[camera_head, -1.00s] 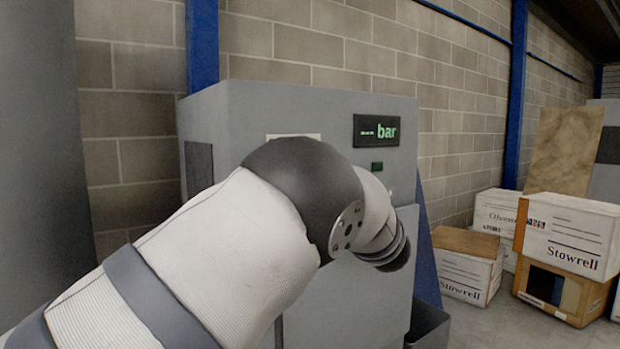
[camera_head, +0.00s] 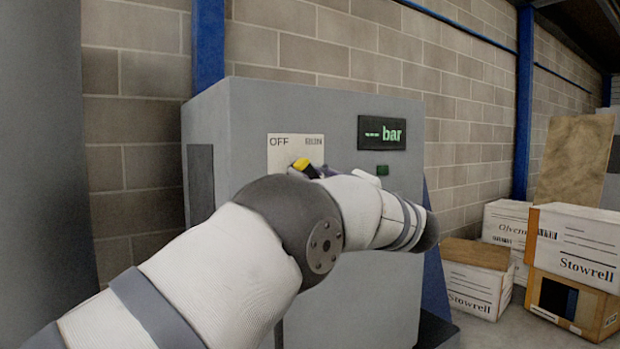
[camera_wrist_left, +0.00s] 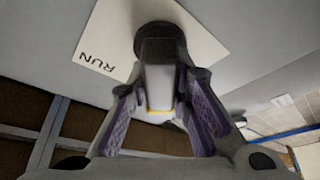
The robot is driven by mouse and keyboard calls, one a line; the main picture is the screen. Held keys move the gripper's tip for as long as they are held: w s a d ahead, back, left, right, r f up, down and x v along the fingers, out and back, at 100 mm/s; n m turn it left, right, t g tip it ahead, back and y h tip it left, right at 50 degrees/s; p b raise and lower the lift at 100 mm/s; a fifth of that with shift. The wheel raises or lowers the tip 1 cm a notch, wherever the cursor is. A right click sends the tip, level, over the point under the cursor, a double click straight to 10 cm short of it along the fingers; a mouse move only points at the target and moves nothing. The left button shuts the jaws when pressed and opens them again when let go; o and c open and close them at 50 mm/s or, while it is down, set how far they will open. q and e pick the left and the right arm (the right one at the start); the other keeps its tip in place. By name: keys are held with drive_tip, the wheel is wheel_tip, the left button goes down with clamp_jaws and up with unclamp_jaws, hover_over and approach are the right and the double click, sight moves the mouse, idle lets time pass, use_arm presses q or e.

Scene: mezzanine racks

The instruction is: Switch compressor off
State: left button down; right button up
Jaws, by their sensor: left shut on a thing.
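The compressor is a grey cabinet (camera_head: 240,120) against the block wall. Its pale switch plate (camera_head: 282,152) reads OFF at left, with a blurred label at right; RUN is readable on the plate (camera_wrist_left: 110,45) in the left wrist view. The rotary switch handle shows its yellow end (camera_head: 301,163) in the head view. In the left wrist view the handle (camera_wrist_left: 160,85) has a dark round base. My left gripper (camera_wrist_left: 163,112) is shut on it, a purple-padded finger on each side. My left arm hides the plate's lower part. My right gripper is not in view.
A dark display (camera_head: 382,133) reading "bar" and a small green indicator (camera_head: 382,170) are on the cabinet front, right of the plate. Cardboard boxes (camera_head: 575,240) stand on the floor at right. A blue post (camera_head: 208,45) rises behind the cabinet.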

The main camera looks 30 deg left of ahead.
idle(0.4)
use_arm(q)
drive_tip(key=c, duration=1.4)
unclamp_jaws()
drive_tip(key=shift+c, duration=0.2)
drive_tip(key=v, duration=1.2)
